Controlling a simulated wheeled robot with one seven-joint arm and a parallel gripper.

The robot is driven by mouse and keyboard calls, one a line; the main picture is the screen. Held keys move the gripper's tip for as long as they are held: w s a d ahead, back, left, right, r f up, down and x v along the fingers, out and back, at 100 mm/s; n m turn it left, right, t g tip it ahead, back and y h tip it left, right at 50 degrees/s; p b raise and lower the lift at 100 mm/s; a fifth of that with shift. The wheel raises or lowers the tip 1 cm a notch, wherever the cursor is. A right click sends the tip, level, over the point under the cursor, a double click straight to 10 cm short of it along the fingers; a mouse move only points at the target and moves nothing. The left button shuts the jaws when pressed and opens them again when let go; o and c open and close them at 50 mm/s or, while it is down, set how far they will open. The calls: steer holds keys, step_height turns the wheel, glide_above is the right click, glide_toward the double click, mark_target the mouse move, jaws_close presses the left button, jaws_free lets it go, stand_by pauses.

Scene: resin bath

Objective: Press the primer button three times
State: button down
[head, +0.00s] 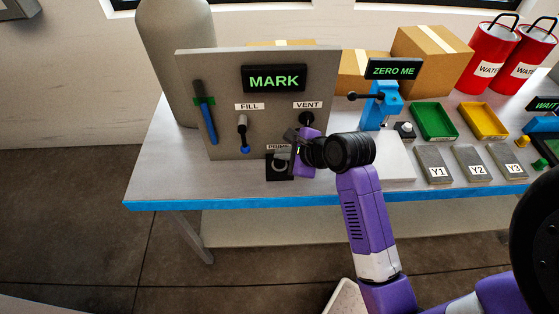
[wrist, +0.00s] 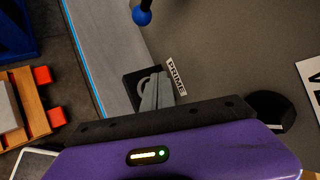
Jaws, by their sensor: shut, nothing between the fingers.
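The primer unit is a black plate (head: 272,174) with a pale ring on it, low on the right of the grey panel (head: 222,120). Its label is partly covered by my gripper (head: 287,160). In the wrist view the plate (wrist: 131,82) and the ring's curve show just behind my shut grey fingers (wrist: 153,92), which hold nothing. The fingertips overlap the ring in that view. I cannot tell if they touch it. The button's centre is hidden by the fingers. The PRIME part of the label (wrist: 176,77) reads clearly in the wrist view.
On the panel are the MARK display (head: 274,79), a FILL lever with a blue tip (head: 244,149), a dark VENT knob (head: 306,118) close to my gripper, and a gauge tube (head: 205,112). A blue stand (head: 380,106) and green tray (head: 435,121) are to the right.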

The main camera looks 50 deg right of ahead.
mark_target(282, 164)
steer(key=shift+f, duration=0.2)
stand_by(0.5)
steer(key=shift+f, duration=0.2)
steer(key=shift+f, duration=0.6)
stand_by(0.9)
steer(key=shift+r+p, duration=0.1)
steer(key=shift+p, duration=0.2)
steer(key=shift+r+p, duration=0.9)
steer(key=shift+p, duration=0.35)
step_height(282, 164, up, 3)
steer(key=p, duration=0.3)
steer(key=shift+r+p, duration=0.95)
steer(key=shift+r, duration=0.1)
